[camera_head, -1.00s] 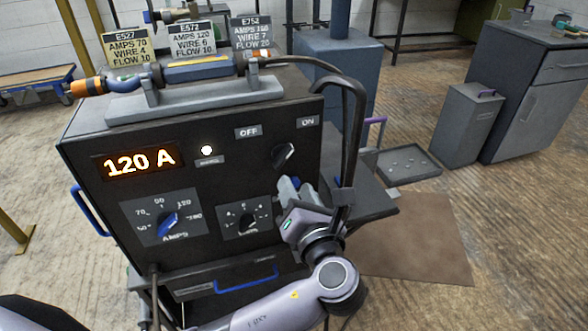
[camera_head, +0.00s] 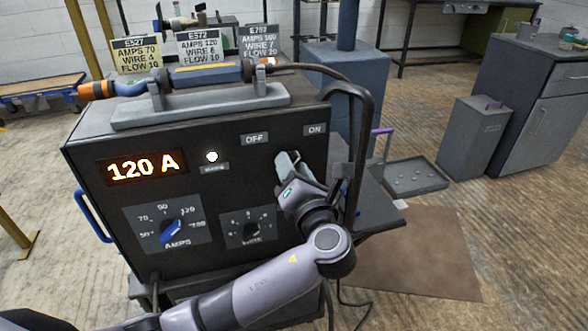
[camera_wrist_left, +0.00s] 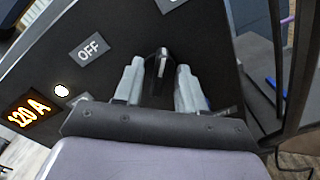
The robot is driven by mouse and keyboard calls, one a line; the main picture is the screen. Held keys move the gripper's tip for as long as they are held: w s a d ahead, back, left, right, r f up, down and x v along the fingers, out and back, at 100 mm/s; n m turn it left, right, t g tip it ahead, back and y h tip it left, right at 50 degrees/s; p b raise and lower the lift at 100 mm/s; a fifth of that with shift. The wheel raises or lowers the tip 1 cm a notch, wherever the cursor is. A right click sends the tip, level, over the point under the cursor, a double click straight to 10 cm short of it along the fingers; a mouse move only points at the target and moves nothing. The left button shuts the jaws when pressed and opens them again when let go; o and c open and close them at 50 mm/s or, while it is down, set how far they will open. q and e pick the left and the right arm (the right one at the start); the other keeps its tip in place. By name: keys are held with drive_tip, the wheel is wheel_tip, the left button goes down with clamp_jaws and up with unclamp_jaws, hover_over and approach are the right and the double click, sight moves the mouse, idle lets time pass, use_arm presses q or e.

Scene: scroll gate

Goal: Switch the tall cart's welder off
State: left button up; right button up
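The welder (camera_head: 105,212) is a dark box on a cart, with its front panel facing me. Its display (camera_head: 144,167) glows 120 A and a white lamp (camera_head: 212,157) is lit. The OFF label (camera_head: 254,139) and ON label (camera_head: 314,129) sit at the panel's upper right. My left gripper (camera_head: 288,160) is at the panel below these labels and hides the power knob in the head view. In the left wrist view the black knob (camera_wrist_left: 162,62) shows between the open fingers (camera_wrist_left: 158,82); contact cannot be told. My right gripper is not in view.
The AMPS dial (camera_head: 170,231) and a second dial (camera_head: 248,229) are lower on the panel. A torch (camera_head: 200,75) lies in a cradle on top, before several tags. A black cable (camera_head: 368,120) arches close to my left wrist.

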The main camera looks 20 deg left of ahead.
use_arm(q)
clamp_jaws()
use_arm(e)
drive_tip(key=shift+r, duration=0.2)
use_arm(q)
drive_tip(key=shift+s+a+n+p, duration=0.1)
drive_tip(key=shift+n+p, duration=0.95)
drive_tip(key=shift+n, duration=2.9)
drive_tip(key=shift+s+a+n+p, duration=0.1)
drive_tip(key=shift+n+p, duration=0.95)
drive_tip(key=shift+n, duration=2.9)
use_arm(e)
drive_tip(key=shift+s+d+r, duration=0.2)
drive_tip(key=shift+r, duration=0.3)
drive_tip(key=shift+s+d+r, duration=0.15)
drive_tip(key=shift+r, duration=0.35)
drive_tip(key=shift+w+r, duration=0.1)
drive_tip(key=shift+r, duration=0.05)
use_arm(q)
unclamp_jaws()
